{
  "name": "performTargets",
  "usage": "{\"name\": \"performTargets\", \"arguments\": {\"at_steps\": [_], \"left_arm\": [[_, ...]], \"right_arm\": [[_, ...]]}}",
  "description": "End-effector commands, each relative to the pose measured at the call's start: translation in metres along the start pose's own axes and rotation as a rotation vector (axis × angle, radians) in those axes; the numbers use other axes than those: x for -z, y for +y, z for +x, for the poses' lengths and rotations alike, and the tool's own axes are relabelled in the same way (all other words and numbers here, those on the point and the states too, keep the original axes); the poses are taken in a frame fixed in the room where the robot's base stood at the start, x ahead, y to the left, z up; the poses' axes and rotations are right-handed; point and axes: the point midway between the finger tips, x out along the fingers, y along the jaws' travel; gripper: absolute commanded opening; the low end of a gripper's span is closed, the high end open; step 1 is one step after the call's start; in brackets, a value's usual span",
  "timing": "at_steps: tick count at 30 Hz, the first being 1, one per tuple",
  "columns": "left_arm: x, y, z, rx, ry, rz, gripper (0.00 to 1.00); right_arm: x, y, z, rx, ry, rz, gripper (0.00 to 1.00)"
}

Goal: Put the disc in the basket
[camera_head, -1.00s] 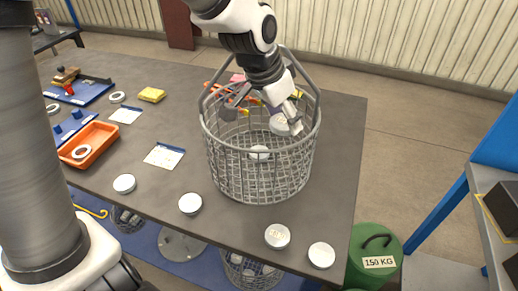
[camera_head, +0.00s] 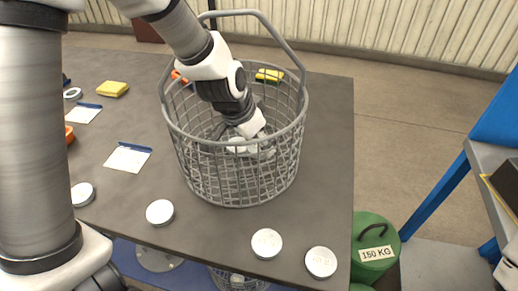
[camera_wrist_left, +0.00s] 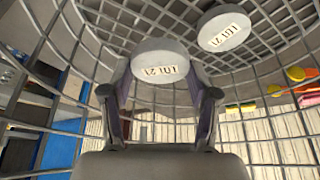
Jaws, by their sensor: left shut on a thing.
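The wire basket (camera_head: 240,185) stands on the grey table. My left gripper (camera_head: 240,142) reaches down inside it, partly hidden behind the mesh. In the left wrist view the fingers of my left gripper (camera_wrist_left: 160,85) are shut on a white disc (camera_wrist_left: 160,58) with dark markings. A second white disc (camera_wrist_left: 224,30) lies in the basket beside it, apart from the fingers. Several more white discs lie along the front of the table, among them one at the left (camera_head: 160,212), one near the middle (camera_head: 266,243) and one at the right corner (camera_head: 321,262). My right gripper is not seen.
Cards with blue edges (camera_head: 128,158) and a yellow block (camera_head: 113,89) lie left of the basket. A green 150 KG weight (camera_head: 374,245) stands off the table's right edge, near a blue-framed bench (camera_head: 435,195). The table right of the basket is clear.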

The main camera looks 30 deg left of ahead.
Motion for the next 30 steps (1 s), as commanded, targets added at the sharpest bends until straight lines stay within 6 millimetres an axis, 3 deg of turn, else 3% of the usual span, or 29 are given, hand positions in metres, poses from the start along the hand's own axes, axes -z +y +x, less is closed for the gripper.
{"name": "performTargets", "arguments": {"at_steps": [1, 3, 7, 12, 14, 26, 27, 30], "left_arm": [[-0.009, 0.0, 0.02, 0.0, -0.002, -0.001, 0.01], [-0.013, 0.0, 0.03, 0.0, 0.0, -0.002, 0.01], [-0.006, -0.004, 0.032, 0.0, 0.001, -0.001, 0.01], [0.021, -0.023, 0.039, 0.001, 0.002, -0.001, 0.01], [0.014, -0.023, 0.055, 0.0, -0.001, -0.001, 0.01], [0.011, -0.023, 0.059, 0.001, 0.001, 0.0, 0.01], [0.012, -0.022, 0.058, 0.001, 0.0, 0.0, 0.7], [0.012, -0.022, 0.057, 0.001, -0.001, 0.0, 0.7]], "right_arm": [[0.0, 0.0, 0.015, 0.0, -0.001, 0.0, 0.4], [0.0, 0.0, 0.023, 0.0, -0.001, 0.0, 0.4], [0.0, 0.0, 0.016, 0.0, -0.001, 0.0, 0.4], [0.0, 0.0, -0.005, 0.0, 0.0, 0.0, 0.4], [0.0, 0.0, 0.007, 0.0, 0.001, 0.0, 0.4], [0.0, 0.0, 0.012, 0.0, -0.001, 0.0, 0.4], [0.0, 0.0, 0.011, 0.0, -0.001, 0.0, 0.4], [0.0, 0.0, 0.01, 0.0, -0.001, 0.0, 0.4]]}}
